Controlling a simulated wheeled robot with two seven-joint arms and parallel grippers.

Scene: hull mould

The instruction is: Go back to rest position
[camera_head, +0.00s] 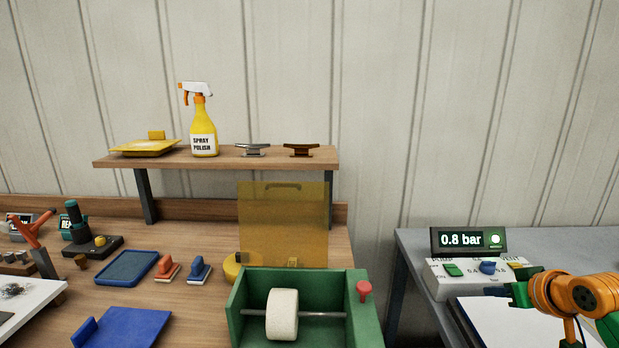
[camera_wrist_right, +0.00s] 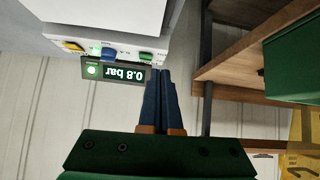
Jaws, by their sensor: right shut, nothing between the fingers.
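My right gripper (camera_head: 519,291) is at the right of the head view, in front of the pump control box (camera_head: 440,284). Its orange and green wrist comes in from the right edge. In the right wrist view the two blue fingers (camera_wrist_right: 162,78) are together with nothing between them. They appear beside the upside-down pressure display (camera_wrist_right: 124,74), which reads 0.8 bar. In the head view the fingers are hard to make out. My left gripper is not in view.
A green box with a white roller (camera_head: 283,314) stands at the front of the wooden bench. A shelf (camera_head: 225,160) behind holds a spray bottle (camera_head: 203,125) and two cleats. A gap separates the bench from the grey table (camera_head: 411,244). White sheet (camera_head: 500,315) lies near my gripper.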

